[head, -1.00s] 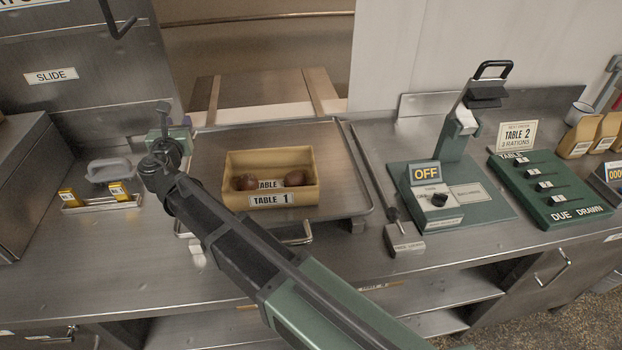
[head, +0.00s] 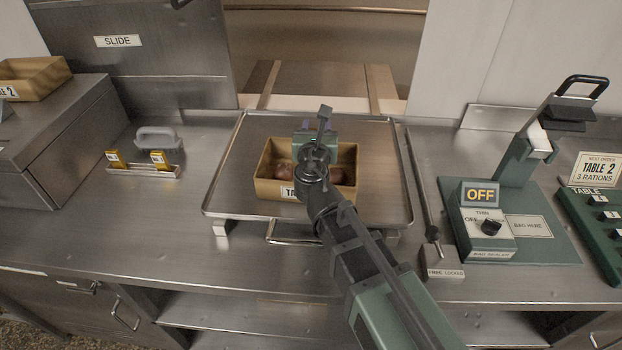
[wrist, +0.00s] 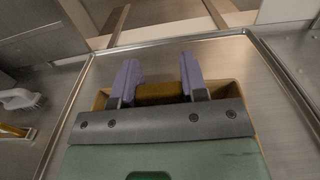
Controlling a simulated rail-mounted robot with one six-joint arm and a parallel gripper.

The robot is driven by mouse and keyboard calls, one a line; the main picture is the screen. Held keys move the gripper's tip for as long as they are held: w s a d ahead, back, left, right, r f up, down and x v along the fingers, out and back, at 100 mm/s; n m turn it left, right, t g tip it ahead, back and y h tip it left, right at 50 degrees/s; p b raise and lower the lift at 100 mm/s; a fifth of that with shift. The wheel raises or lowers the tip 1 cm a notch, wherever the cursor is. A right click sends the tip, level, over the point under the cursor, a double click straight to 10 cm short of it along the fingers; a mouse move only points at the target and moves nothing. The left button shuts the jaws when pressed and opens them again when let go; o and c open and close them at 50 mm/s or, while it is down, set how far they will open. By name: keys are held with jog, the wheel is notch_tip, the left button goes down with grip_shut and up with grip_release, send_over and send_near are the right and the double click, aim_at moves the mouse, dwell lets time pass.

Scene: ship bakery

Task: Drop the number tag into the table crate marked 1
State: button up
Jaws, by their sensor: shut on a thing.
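The table crate marked 1 (head: 268,188) is a tan box on the metal tray, with dark round loaves inside. Its label is partly covered by my arm in the head view. My gripper (wrist: 158,72) is over the crate, its purple fingers shut on a yellow-brown piece, the number tag (wrist: 161,93). The tag's face and number cannot be read. In the wrist view the crate's rim (wrist: 241,96) shows beyond and below the fingers.
The metal tray (head: 385,200) lies around the crate. A rack (head: 140,170) with two yellow tags stands left. Another tan crate (head: 35,78), marked 2, sits on a steel box. The bag sealer (head: 490,222), showing OFF, stands right. A thin rod stands by the tray.

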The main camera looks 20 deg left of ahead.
notch_tip(320, 180, down, 4)
jog(key=b, duration=0.2)
jog(key=shift+b, duration=0.4)
jog(key=o, duration=1)
jog(key=shift+r, duration=0.1)
notch_tip(320, 180, up, 20)
jog(key=p, duration=2)
